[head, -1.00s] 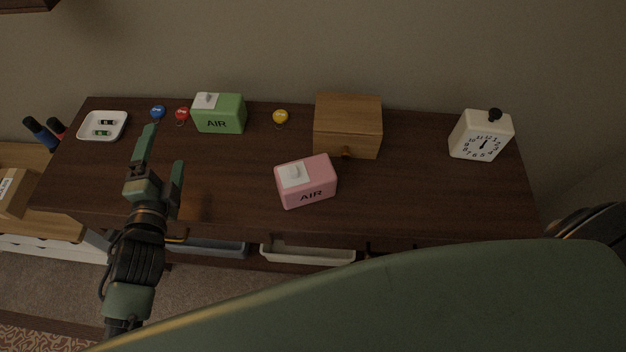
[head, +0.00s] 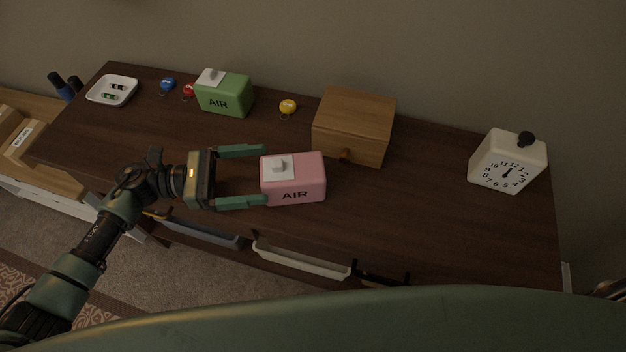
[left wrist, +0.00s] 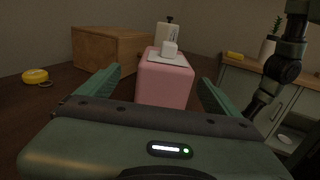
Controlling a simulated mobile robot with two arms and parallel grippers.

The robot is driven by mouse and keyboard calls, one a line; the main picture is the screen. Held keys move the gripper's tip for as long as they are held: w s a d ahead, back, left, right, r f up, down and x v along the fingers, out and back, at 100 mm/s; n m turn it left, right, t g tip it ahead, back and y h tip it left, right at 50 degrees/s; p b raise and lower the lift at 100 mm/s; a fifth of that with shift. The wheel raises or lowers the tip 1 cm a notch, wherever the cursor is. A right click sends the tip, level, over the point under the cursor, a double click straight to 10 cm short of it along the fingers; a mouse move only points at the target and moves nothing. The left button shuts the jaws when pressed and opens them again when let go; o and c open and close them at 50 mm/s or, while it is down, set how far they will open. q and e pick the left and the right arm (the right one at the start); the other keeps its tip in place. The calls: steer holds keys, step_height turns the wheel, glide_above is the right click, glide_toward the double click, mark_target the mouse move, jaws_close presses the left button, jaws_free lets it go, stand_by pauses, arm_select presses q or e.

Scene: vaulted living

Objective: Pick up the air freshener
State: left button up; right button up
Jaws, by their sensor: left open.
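A pink air freshener (head: 294,182) with a white top button and the word AIR lies on the dark wooden table (head: 420,215) near its front edge. A green air freshener (head: 224,96) stands farther back to the left. My left gripper (head: 242,177) is open, its two fingers pointing right at the left end of the pink one, with the tips close to that end. In the left wrist view the pink air freshener (left wrist: 164,82) is between the open fingers and a little ahead of them. My right gripper is not in view.
A wooden box (head: 352,128) stands behind the pink air freshener. A white clock (head: 507,162) is at the right end. Blue, red and yellow (head: 288,106) key tags and a white dish (head: 112,91) lie along the back. The table right of the pink one is clear.

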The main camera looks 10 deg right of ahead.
mark_target(293, 174)
arm_select(q)
steer(key=shift+d+f, duration=0.25)
steer(key=shift+d, duration=0.35)
steer(key=shift+d+r+p, duration=0.1)
steer(key=shift+d+p, duration=0.2)
steer(key=shift+d, duration=0.35)
steer(key=d+p, duration=0.1)
steer(key=d, duration=0.2)
steer(key=d+p, duration=0.1)
steer(key=shift+s+d+p, duration=0.3)
steer(key=shift+s, duration=0.05)
steer(key=shift+d+f, duration=0.25)
steer(key=shift+d, duration=0.3)
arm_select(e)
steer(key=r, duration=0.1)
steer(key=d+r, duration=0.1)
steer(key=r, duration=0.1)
arm_select(q)
steer(key=c, duration=1.7)
steer(key=shift+c, duration=0.2)
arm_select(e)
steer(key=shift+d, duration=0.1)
arm_select(q)
steer(key=shift+r, duration=0.15)
